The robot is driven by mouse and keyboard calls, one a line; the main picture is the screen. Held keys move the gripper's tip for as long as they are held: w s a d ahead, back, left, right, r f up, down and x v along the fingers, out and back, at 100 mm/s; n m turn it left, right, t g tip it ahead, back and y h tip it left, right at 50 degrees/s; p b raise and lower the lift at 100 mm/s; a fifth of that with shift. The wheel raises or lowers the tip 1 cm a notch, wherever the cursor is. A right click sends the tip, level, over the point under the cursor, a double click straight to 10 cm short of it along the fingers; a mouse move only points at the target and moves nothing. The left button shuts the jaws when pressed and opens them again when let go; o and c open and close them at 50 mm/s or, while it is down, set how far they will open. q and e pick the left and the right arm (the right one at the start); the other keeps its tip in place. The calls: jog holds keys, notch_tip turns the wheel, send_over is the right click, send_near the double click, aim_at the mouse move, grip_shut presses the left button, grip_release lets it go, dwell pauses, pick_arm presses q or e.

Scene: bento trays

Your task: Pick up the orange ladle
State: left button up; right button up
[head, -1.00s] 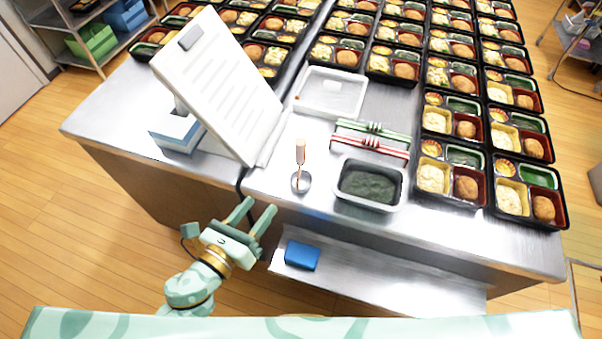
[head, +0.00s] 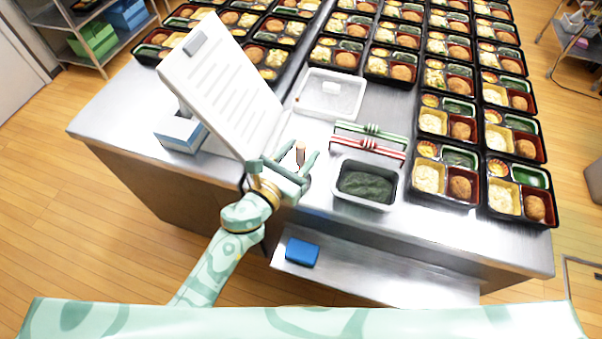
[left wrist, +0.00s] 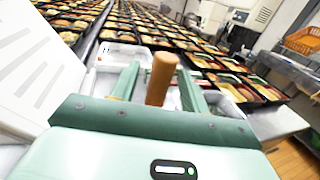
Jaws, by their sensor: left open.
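The orange ladle (head: 300,150) stands on the steel table with its handle upright; its bowl is hidden behind my gripper in the head view. The handle also shows in the left wrist view (left wrist: 161,78), in line with the gap between the fingers. My left gripper (head: 298,160) is open, with its two fingers on either side of the handle. I cannot tell whether a finger touches it. In the left wrist view the fingers (left wrist: 158,82) point forward past the handle. My right gripper is not in view.
A tray of dark green food (head: 338,199) stands right of the ladle. Red and green tongs (head: 370,146) lie behind it. A clear container (head: 331,92) is farther back. A white slanted panel (head: 222,85) rises close on the left. Bento trays (head: 519,219) fill the right.

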pick_arm(q)
jog(key=x, duration=0.2)
jog(key=shift+w+d, duration=0.2)
jog(key=shift+w, duration=0.1)
jog(key=shift+s, duration=0.1)
grip_shut()
jog(key=shift+r, duration=0.15)
